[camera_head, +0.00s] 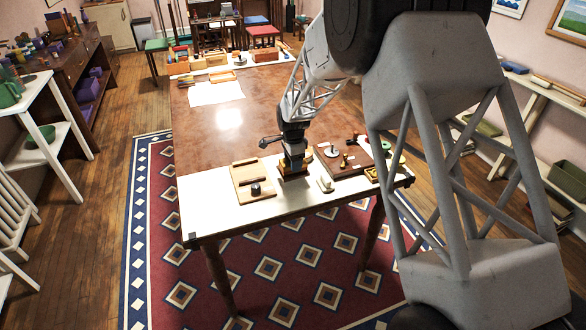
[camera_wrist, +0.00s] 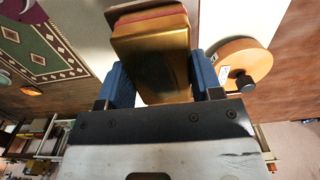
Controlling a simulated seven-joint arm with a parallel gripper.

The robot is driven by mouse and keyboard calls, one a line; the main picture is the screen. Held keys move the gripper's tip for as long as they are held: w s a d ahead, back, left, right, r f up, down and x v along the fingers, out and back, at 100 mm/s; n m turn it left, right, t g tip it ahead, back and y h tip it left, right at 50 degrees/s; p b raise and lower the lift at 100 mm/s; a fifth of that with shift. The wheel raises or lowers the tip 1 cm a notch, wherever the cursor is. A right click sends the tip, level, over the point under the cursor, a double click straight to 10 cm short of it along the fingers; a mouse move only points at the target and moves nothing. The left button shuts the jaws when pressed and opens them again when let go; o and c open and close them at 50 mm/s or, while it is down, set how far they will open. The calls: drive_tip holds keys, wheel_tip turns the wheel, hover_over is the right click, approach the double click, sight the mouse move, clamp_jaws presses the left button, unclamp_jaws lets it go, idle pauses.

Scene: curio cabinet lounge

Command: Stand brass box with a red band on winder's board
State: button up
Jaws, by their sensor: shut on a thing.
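My gripper (camera_head: 293,163) is low over the white near end of the long table. In the wrist view its blue-padded fingers (camera_wrist: 165,85) are shut on the brass box (camera_wrist: 152,62), one on each side. The box has a gold face and a red band (camera_wrist: 148,22) toward its far end. In the head view the box is mostly hidden by the gripper, and whether it touches anything below cannot be told. A light wooden board (camera_head: 243,184) lies just left of the gripper; a dark brown board (camera_head: 352,166) lies to its right. Which is the winder's board is unclear.
A small dark purple piece (camera_head: 255,189) stands on the light board. The brown board carries a pale disc (camera_head: 330,150) and small knobbed pieces. A small whitish block (camera_head: 325,183) lies near the front. The brown tabletop (camera_head: 250,120) behind is mostly clear.

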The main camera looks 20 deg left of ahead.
drive_tip(key=shift+f, duration=1.75)
drive_tip(key=shift+f, duration=0.1)
drive_tip(key=o, duration=1.3)
wheel_tip(320, 180, up, 12)
drive_tip(key=shift+r, duration=0.1)
